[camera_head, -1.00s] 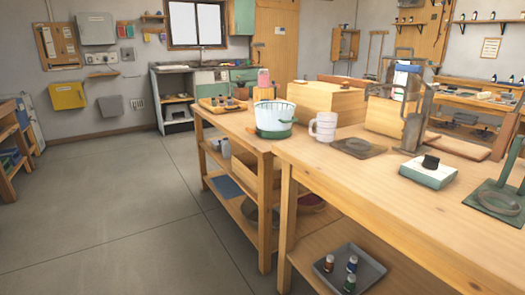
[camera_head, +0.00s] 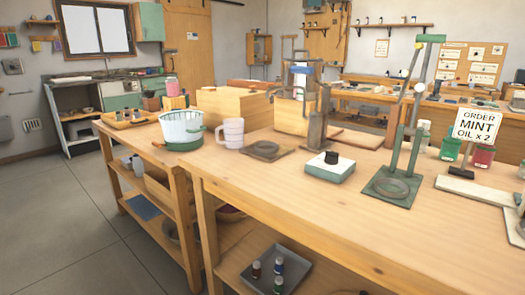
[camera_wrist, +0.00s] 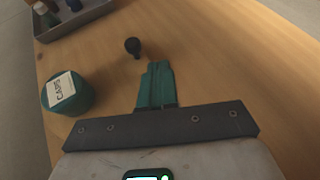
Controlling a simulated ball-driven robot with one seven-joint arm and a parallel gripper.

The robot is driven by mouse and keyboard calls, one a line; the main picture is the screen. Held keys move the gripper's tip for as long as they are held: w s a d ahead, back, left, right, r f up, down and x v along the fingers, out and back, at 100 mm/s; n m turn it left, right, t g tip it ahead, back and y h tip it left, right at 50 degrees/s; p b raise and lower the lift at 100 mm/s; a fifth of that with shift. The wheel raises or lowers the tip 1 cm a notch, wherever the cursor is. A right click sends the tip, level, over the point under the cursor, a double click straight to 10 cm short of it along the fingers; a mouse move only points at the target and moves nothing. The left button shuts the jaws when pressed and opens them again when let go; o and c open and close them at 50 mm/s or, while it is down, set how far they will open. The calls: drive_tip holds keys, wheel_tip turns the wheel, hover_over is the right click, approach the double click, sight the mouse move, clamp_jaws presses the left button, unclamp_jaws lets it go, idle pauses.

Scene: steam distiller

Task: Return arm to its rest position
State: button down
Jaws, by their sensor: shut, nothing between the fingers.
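My gripper (camera_wrist: 155,85) shows in the wrist view, its teal fingers shut together with nothing between them. It is over a wooden surface. A small black round-topped thing (camera_wrist: 133,47) is just beyond the fingertips; whether they touch it I cannot tell. A teal jar with a "CAPS" label (camera_wrist: 67,92) is to the left of the fingers, apart from them. My gripper does not show in the head view.
A grey tray with small bottles (camera_head: 258,276) is on the bench's lower shelf. The worktop (camera_head: 255,185) holds a white-green pot (camera_head: 182,130), a mug (camera_head: 231,132), a white-green block (camera_head: 329,168), a green stand (camera_head: 391,187) and an order sign (camera_head: 477,127). Floor is clear at left.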

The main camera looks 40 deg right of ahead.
drive_tip(key=w+a+n+g+y, duration=0.1)
drive_tip(key=a+n, duration=0.3)
drive_tip(key=a, duration=0.1)
drive_tip(key=w+a+n+g+y, duration=0.1)
drive_tip(key=w+a+n, duration=0.1)
drive_tip(key=a+n, duration=0.3)
drive_tip(key=w+a+n+g+y, duration=0.1)
drive_tip(key=w+a+n+y, duration=0.1)
drive_tip(key=a+n, duration=0.3)
drive_tip(key=shift+a+r+g, duration=0.2)
drive_tip(key=shift+r+g, duration=0.1)
drive_tip(key=s+a+r+n+g, duration=0.15)
drive_tip(key=a+r+n, duration=0.25)
drive_tip(key=a+n, duration=0.45)
drive_tip(key=s+a+r+n+g, duration=0.15)
drive_tip(key=a+r+n, duration=0.25)
drive_tip(key=a+n, duration=0.4)
drive_tip(key=s+a+r+n+g, duration=0.1)
drive_tip(key=s+a+r+n, duration=0.25)
drive_tip(key=a+n, duration=0.5)
drive_tip(key=s+f+m+g+h, duration=0.15)
drive_tip(key=s+f+g, duration=0.3)
drive_tip(key=s, duration=0.55)
wheel_tip(320, 180, up, 26)
drive_tip(key=p, duration=2.7)
drive_tip(key=shift+s+r, duration=0.15)
drive_tip(key=shift+r, duration=0.1)
